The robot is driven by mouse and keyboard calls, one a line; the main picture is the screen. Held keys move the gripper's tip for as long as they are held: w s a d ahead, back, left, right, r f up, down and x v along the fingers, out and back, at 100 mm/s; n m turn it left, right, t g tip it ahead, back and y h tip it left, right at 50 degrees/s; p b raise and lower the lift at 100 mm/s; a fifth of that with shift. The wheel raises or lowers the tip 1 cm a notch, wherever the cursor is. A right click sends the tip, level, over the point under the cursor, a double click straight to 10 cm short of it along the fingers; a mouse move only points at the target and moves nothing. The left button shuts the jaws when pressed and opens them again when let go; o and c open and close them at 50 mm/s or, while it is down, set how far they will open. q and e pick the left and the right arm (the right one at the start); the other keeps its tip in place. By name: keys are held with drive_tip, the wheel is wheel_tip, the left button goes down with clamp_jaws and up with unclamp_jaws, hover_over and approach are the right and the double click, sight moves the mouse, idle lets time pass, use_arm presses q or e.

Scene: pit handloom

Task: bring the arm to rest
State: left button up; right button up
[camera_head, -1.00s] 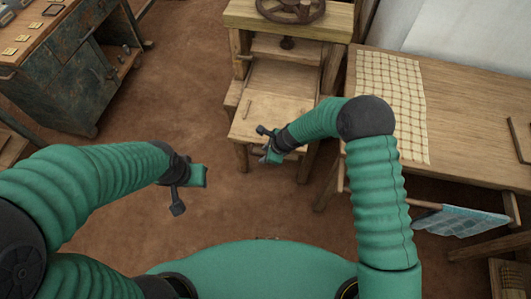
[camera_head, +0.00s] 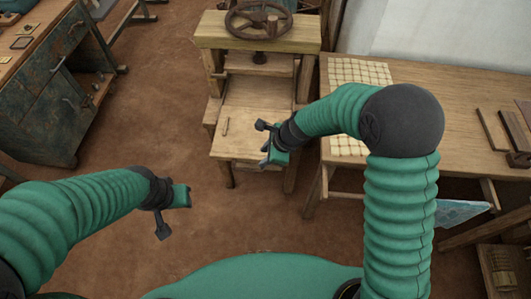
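My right gripper (camera_head: 267,145) hangs in front of the wooden press stand, at the end of my green ribbed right arm (camera_head: 395,200). Its dark fingers look spread apart, with nothing seen between them. My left gripper (camera_head: 172,208) is over the bare brown floor at lower left. One dark finger points down and the other side is green; whether it is open is hard to tell. Nothing is seen held in it.
The wooden press (camera_head: 258,35) with a dark handwheel (camera_head: 258,18) stands ahead. A wooden table (camera_head: 430,90) with a checked cloth (camera_head: 358,72) is at right, partly behind my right arm. A worn dark cabinet (camera_head: 45,105) is at left. Brown floor (camera_head: 150,110) lies open between.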

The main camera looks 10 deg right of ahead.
idle(0.4)
drive_tip(key=s+d+r+n+h, duration=0.2)
drive_tip(key=s+d+r+n, duration=0.1)
drive_tip(key=s+d+n, duration=0.4)
drive_tip(key=s+d+r+n+h, duration=0.2)
drive_tip(key=s+d+n, duration=0.6)
drive_tip(key=n, duration=0.4)
drive_tip(key=shift+s+r+n, duration=0.3)
drive_tip(key=shift+r, duration=0.25)
drive_tip(key=shift+s, duration=0.15)
